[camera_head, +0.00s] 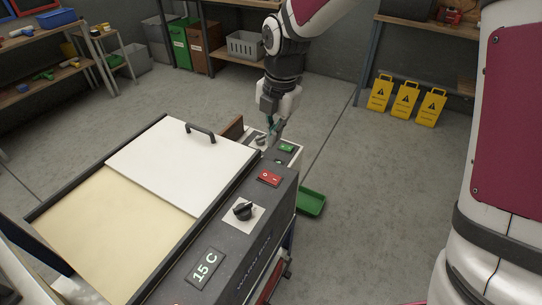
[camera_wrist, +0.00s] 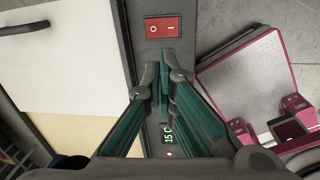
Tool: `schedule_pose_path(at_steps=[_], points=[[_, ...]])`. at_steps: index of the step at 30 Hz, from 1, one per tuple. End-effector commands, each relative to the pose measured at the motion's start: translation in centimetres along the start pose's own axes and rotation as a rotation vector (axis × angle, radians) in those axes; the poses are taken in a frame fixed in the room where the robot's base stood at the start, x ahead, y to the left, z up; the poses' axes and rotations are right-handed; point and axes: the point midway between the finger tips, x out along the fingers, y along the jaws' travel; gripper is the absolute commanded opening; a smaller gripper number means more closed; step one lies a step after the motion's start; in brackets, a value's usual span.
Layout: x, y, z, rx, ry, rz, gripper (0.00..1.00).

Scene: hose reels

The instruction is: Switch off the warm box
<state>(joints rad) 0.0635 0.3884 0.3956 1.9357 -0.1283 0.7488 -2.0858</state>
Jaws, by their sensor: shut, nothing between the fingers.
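The warm box (camera_head: 240,240) stands at lower left in the head view, with a white lid over much of its cream interior. Its dark control strip carries a red rocker switch (camera_head: 269,178) marked O and I, a black knob (camera_head: 243,210) on a white plate, and a lit display (camera_head: 205,266) reading 15 C. The red switch (camera_wrist: 162,28) also shows at the top of the wrist view, just ahead of my fingertips. My gripper (camera_head: 272,135) is shut and empty, pointing down. In the wrist view, the fingers (camera_wrist: 164,75) hide the knob and partly cover the display.
A second unit with a green switch (camera_head: 286,148) stands just behind the box, and a green tray (camera_head: 311,202) is on the floor to its right. The lid has a black handle (camera_head: 200,132). Yellow warning signs (camera_head: 404,100) stand at the back right. Open floor lies on the right.

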Motion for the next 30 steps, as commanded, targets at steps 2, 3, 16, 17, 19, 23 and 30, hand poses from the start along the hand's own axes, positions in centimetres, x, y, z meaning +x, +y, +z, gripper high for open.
schedule_pose_path(at_steps=[2, 3, 16, 17, 19, 23, 30], points=[[0.8, 0.6, 0.0, -0.046, 0.012, 0.003, 0.00], [1.0, 0.7, 0.0, -0.062, 0.015, 0.005, 0.00], [1.3, 0.9, 0.0, -0.083, 0.018, 0.006, 0.00], [1.4, 0.9, 0.0, -0.083, 0.018, 0.006, 0.00], [1.9, 0.9, -0.1, -0.083, 0.019, 0.005, 0.00], [3.6, 0.8, -0.1, -0.083, 0.020, 0.003, 0.00], [8.4, 0.9, -0.2, -0.084, 0.021, 0.003, 0.00]])
